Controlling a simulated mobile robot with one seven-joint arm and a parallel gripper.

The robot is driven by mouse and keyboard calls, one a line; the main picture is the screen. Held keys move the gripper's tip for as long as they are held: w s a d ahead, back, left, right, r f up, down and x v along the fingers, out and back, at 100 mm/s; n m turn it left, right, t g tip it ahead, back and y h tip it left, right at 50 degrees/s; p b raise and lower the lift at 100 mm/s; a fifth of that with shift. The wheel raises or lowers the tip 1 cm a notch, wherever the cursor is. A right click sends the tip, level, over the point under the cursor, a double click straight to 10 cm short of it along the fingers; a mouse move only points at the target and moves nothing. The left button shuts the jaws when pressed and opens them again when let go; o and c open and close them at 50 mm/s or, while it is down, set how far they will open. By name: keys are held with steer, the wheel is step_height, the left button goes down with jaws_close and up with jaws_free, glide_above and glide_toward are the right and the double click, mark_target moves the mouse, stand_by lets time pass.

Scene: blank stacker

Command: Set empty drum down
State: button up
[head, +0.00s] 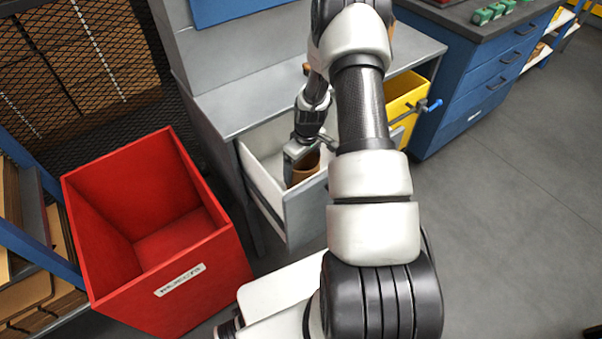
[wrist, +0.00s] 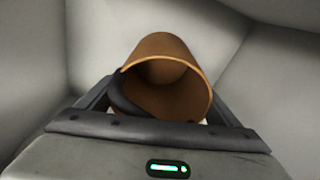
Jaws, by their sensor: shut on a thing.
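The empty drum (wrist: 168,62) is a brown, hollow open cylinder, seen in the wrist view between my fingers with its open mouth towards the camera. In the head view the drum (head: 304,168) shows inside the open white-walled drawer (head: 262,176), partly hidden by my gripper. My gripper (head: 301,152) reaches down into the drawer and is shut on the drum. One dark finger (wrist: 128,98) shows at the drum's rim. Pale drawer walls surround the drum in the wrist view. I cannot tell whether the drum touches the drawer floor.
A grey workbench (head: 240,98) stands above the drawer. A red bin (head: 170,270) with a label stands open and empty at the left. A yellow drawer (head: 404,92) is open at the right, with a blue clamp-like thing (head: 430,105) beside it. Grey floor is clear at the right.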

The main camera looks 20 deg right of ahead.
mark_target(302, 168)
steer(key=shift+f+b, duration=0.3)
steer(key=shift+f, duration=1.35)
steer(key=o, duration=1)
steer(key=shift+r, duration=0.1)
